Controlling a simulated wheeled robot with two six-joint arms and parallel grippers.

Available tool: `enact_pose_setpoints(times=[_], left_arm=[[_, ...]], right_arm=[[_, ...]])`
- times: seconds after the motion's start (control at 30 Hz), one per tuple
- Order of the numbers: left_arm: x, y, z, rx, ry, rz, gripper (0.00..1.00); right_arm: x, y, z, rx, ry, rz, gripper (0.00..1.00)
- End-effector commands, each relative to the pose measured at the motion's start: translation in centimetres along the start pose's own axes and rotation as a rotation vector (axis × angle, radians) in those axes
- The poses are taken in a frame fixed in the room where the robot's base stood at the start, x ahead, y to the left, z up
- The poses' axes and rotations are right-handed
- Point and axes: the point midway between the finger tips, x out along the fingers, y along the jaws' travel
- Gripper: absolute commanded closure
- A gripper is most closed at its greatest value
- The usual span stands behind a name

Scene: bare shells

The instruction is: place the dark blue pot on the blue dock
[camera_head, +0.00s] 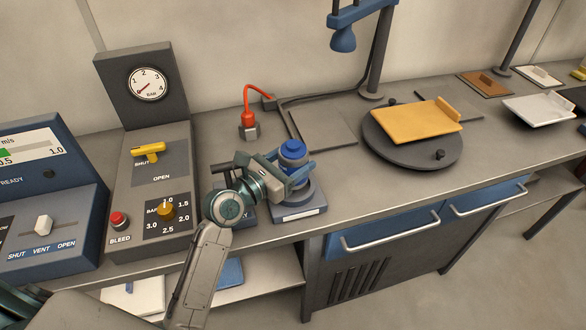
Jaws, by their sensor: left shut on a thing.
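I cannot tell whether the pot touches the stand. A small dark blue plate with lettering (249,213) shows left of the stand, mostly behind my arm. My right gripper is not in view.
A gauge panel with a yellow handle (149,151) and a red button (118,220) stands left. A red-cabled plug (250,125) is behind. A round turntable (393,152) carries a yellow board (415,130). A blue lamp (343,38) hangs above. The counter right of the stand is clear.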

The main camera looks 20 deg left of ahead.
Motion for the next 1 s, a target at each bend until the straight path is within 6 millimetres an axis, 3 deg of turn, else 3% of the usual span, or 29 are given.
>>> enact_pose_setpoints(times=[0.2,0.6,0.63,0.7,0.73,1.0], left_arm=[[0.0,0.0,-3.0,-0.003,0.002,0.001,0.70],[-0.1,0.0,-3.5,-0.001,0.000,0.001,0.70],[-0.1,0.0,-3.5,-0.001,0.001,0.001,0.33],[-0.1,0.0,-3.5,-0.001,0.001,0.001,0.20],[-0.1,0.0,-3.5,-0.001,0.001,0.001,0.16],[-0.1,0.0,-3.4,-0.001,0.001,0.001,0.16]], right_arm=[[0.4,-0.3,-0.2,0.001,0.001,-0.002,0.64],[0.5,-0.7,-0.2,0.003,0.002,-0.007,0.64],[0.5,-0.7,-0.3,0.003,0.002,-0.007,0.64],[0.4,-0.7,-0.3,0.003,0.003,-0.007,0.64],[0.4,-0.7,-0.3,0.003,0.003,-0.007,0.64],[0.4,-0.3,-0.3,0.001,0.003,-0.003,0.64]])
